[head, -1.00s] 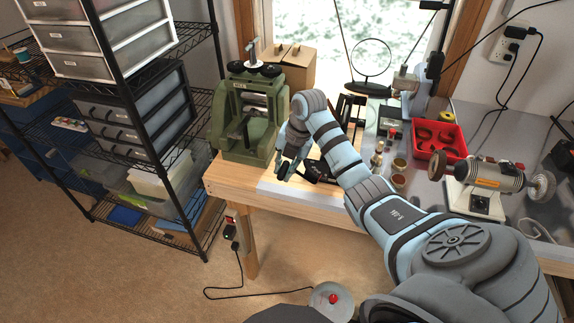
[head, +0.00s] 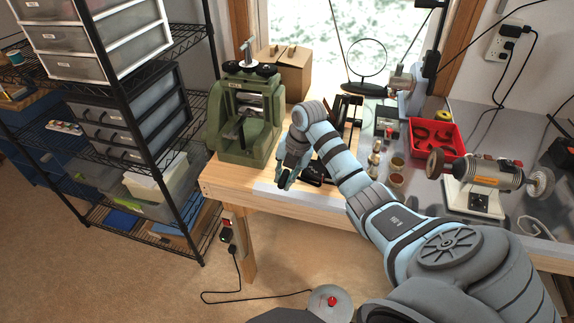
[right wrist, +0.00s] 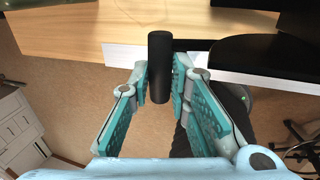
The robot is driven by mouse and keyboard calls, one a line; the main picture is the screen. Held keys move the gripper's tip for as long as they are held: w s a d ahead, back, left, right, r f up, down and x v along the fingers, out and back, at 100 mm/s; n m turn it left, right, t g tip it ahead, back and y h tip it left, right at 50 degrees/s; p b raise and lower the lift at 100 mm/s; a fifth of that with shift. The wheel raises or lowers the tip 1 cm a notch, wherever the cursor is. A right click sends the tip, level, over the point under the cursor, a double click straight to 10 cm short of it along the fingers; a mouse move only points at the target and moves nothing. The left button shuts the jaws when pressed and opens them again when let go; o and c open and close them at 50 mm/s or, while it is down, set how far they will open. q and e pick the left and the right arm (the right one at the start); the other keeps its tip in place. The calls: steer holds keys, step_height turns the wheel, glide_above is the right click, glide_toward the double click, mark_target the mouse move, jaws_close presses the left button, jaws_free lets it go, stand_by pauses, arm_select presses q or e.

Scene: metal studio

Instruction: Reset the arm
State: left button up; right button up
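My right arm reaches across the head view, and its right gripper (head: 285,182) hangs at the front edge of the wooden bench (head: 232,185), near the green press. In the right wrist view, the teal fingers of the gripper (right wrist: 161,85) close in on both sides of a black cylinder (right wrist: 160,68). The cylinder fills the gap between the fingertips. Its far end lies in front of the bench edge (right wrist: 85,35). My left gripper is not in view.
A green press (head: 246,125) stands left of the gripper. A red bin (head: 437,137), small jars and a bench grinder (head: 485,176) sit to the right. A black wire shelf (head: 150,165) stands at left. The floor (head: 130,270) before the bench is mostly clear.

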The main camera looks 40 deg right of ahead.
steer(key=o, duration=0.5)
steer(key=shift+w+a+f, duration=0.1)
steer(key=shift+w+a, duration=0.2)
steer(key=shift+w, duration=0.15)
steer(key=shift+d, duration=0.1)
steer(key=shift+r+p, duration=0.35)
step_height(320, 180, up, 6)
steer(key=p, duration=0.6)
step_height(320, 180, up, 2)
steer(key=shift+r, duration=0.25)
steer(key=shift+s, duration=0.2)
steer(key=shift+d, duration=0.1)
